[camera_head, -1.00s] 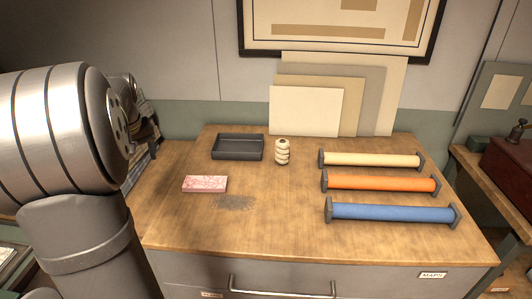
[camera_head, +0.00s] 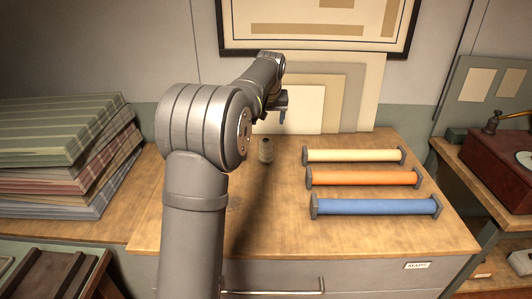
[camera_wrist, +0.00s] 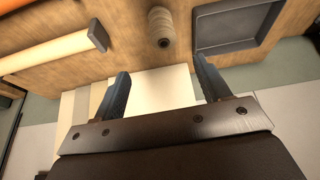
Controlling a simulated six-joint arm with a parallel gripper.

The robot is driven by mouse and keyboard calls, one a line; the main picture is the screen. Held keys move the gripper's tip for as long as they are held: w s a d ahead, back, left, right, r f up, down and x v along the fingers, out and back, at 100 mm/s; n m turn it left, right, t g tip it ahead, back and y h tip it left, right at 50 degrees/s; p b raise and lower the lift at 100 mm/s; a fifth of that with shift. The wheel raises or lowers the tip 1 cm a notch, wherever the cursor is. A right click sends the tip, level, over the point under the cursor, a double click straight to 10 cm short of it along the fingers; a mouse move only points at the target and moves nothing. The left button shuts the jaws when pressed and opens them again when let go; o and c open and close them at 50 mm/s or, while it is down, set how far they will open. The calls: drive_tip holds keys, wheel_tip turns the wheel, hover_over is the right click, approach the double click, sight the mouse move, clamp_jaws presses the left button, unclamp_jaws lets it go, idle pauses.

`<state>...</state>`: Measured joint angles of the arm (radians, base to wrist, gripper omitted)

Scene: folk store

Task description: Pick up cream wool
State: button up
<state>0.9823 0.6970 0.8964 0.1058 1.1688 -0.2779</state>
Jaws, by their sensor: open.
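The cream wool (camera_head: 266,150) is a small upright ribbed spool on the wooden cabinet top, partly in my arm's shadow in the head view. In the wrist view the cream wool (camera_wrist: 160,27) stands near the top middle, beyond the fingertips and roughly between their lines. My gripper (camera_wrist: 164,80) is open and empty, its two dark fingers wide apart. In the head view my gripper (camera_head: 282,115) is above and behind the wool, in front of the leaning boards, and not touching the wool.
A dark tray (camera_wrist: 228,27) lies beside the wool. Cream (camera_head: 353,155), orange (camera_head: 362,178) and blue (camera_head: 374,207) rolls lie to its right. Pale boards (camera_head: 305,110) lean at the back wall. Folded fabrics (camera_head: 62,155) are stacked at left. My arm hides the cabinet's left part.

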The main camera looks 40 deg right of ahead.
sight(266, 142)
drive_tip(key=x, duration=1)
drive_tip(key=shift+w+f, duration=0.15)
drive_tip(key=shift+f, duration=0.05)
drive_tip(key=shift+w+d+r+x, duration=0.1)
drive_tip(key=shift+w+x, duration=0.05)
drive_tip(key=shift+x, duration=0.75)
drive_tip(key=shift+w+d+r+x, duration=0.1)
drive_tip(key=shift+w+d+x, duration=0.1)
drive_tip(key=shift+x, duration=0.65)
drive_tip(key=shift+w+d+r+x, duration=0.1)
drive_tip(key=shift+w+x, duration=0.05)
drive_tip(key=shift+x, duration=0.75)
drive_tip(key=c, duration=1.1)
drive_tip(key=shift+o, duration=0.2)
